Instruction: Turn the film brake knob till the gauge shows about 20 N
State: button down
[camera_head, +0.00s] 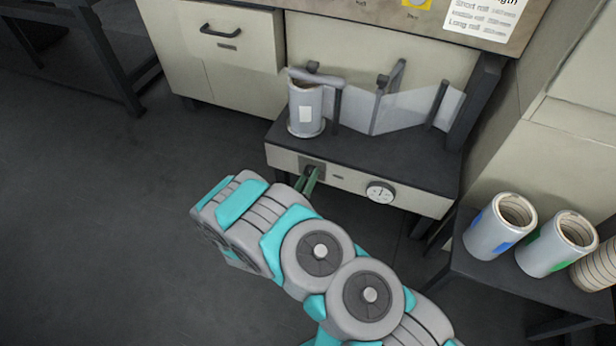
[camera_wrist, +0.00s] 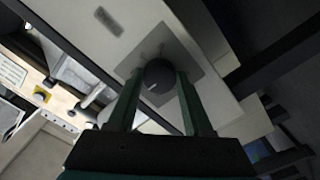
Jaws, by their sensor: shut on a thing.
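The film brake knob (camera_wrist: 158,78) is a dark round knob with a pale pointer line, on a grey plate on the machine's front panel. My gripper (camera_wrist: 160,92) has its two green fingers on either side of the knob and is shut on it. In the head view my gripper (camera_head: 308,182) reaches the panel at the knob's place, and it hides most of the knob. The gauge (camera_head: 380,192) is a round white dial to the right on the same panel. Its needle is dark, but the reading is too small to tell.
A film roll (camera_head: 306,112) stands on the dark machine top (camera_head: 390,165), with film running past posts to the right. More rolls stand on a dark table (camera_head: 480,275) at the right. A cabinet (camera_head: 225,75) is behind. The floor at left is clear.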

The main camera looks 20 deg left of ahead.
jog(key=shift+n, duration=0.3)
jog(key=shift+c, duration=1.5)
grip_release()
jog(key=s, duration=0.7)
jog(key=shift+s+a, duration=0.35)
